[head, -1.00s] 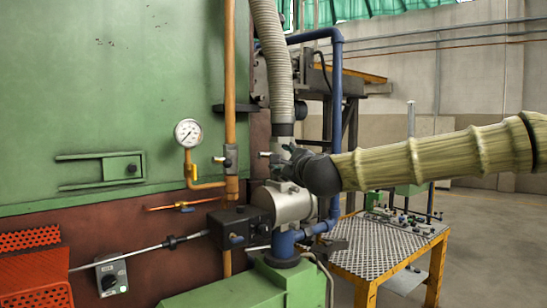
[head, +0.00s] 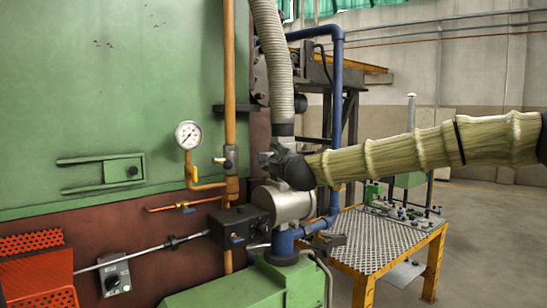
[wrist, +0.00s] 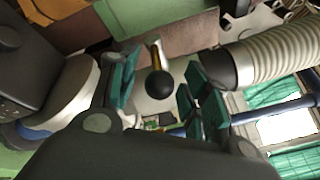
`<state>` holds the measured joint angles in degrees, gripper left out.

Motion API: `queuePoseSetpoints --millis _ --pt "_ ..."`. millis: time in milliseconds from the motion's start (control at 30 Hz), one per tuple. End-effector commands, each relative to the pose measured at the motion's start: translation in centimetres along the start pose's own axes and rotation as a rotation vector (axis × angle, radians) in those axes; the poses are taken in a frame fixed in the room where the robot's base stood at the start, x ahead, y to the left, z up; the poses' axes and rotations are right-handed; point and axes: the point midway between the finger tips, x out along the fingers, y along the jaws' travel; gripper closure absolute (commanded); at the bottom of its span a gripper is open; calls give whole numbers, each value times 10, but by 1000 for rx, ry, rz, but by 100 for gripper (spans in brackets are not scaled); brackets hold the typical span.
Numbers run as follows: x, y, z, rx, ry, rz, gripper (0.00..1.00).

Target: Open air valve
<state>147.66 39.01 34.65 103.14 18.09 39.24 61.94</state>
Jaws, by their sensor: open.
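A black ball knob (wrist: 159,83) on a short brass-coloured stem shows in the wrist view, between the teal pads of my open gripper (wrist: 161,92). There is visible space on both sides of it, and it is not gripped. It looks like a valve handle. In the head view my gripper (head: 268,158) is just above the grey cylindrical blower housing (head: 290,203) and below the ribbed hose (head: 274,58). My gripper hides the knob there. No label shows which part is the air valve.
Left of my gripper are an orange pipe (head: 229,100), a pressure gauge (head: 188,135), a blue-handled gas valve (head: 186,208) and a black box (head: 239,227). A blue pipe (head: 337,110) runs close on the right. A yellow-framed table (head: 372,250) stands at right.

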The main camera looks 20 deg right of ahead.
Motion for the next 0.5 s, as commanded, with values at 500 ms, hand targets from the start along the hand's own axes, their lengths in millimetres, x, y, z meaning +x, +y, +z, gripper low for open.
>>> queuePoseSetpoints --millis 500 --pt "1 0 0 0 0 0 89"
